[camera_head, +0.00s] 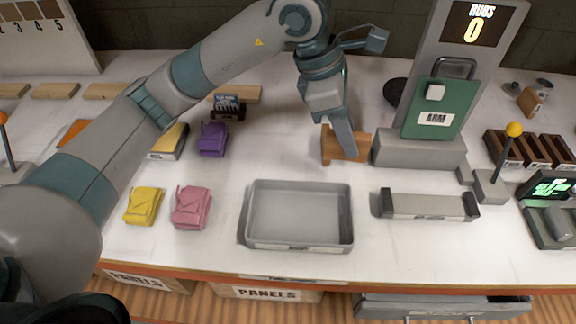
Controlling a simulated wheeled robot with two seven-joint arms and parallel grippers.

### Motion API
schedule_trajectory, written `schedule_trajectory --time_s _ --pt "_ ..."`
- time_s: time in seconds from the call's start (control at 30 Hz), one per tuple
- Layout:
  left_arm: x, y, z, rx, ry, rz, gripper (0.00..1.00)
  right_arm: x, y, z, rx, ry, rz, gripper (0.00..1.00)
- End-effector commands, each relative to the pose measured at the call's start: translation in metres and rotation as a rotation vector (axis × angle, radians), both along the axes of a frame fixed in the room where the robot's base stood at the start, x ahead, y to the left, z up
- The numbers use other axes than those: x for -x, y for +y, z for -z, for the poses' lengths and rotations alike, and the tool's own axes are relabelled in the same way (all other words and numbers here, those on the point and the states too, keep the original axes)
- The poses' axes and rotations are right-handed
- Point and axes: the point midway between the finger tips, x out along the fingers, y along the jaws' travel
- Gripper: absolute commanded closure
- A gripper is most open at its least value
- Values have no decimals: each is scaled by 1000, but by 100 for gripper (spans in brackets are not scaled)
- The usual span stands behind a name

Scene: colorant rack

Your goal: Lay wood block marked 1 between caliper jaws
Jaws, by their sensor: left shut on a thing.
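My left gripper (345,148) reaches down from the top centre and is shut on a brown wooden block (329,146), just left of the grey stand's base. No number can be read on the block, and I cannot tell whether it touches the table. At the right edge is a device with a lit green display (550,187) and a grey block-like part; I cannot tell whether it is the caliper. A grey bar (425,206) with dark raised ends lies at centre right. My right gripper is not in view.
An empty grey tray (300,246) lies at front centre. Yellow (144,205), pink (192,207) and purple (213,139) folded cloths lie to its left. A grey stand (418,150) with a green panel and a "RUBS 0" display rises at back right. A yellow-knobbed lever (514,130) stands farther right.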

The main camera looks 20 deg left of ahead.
Motion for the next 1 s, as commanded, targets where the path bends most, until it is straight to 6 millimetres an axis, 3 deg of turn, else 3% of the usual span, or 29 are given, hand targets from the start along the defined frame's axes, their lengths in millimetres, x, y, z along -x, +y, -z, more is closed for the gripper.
schedule_trajectory --time_s 0.2,0.67,0.87,1.0 --pt "-1 -6 -4 1 0 -79 100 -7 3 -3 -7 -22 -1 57" --pt "-1 -3 -3 0 1 -87 100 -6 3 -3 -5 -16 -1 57" --pt "-1 17 8 -2 4 -89 100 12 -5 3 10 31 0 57" --pt "-2 42 22 -3 5 -91 100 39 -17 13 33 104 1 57"
